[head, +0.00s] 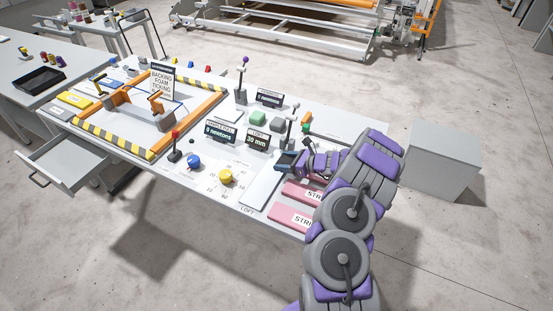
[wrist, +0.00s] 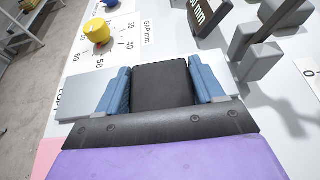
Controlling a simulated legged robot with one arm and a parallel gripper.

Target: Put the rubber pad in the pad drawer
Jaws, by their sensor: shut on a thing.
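My gripper (wrist: 162,88) is shut on a flat black block, which looks like the rubber pad (wrist: 162,82). Its blue fingers press the pad's left and right sides. In the head view my gripper (head: 286,163) is over the right part of the bench, by a pale grey plate (head: 262,188). The pad is too small there to make out clearly. An open grey drawer (head: 62,160) sticks out from the bench's front left. The part of its floor that shows looks empty, and I cannot read any label on it.
Yellow knob (head: 226,176), blue knob (head: 194,161) and a red-topped lever (head: 175,146) stand between my gripper and the drawer. Display boxes (head: 257,138) and a lever (head: 292,128) stand behind. An orange frame (head: 150,110) fills the bench's left. Floor in front is clear.

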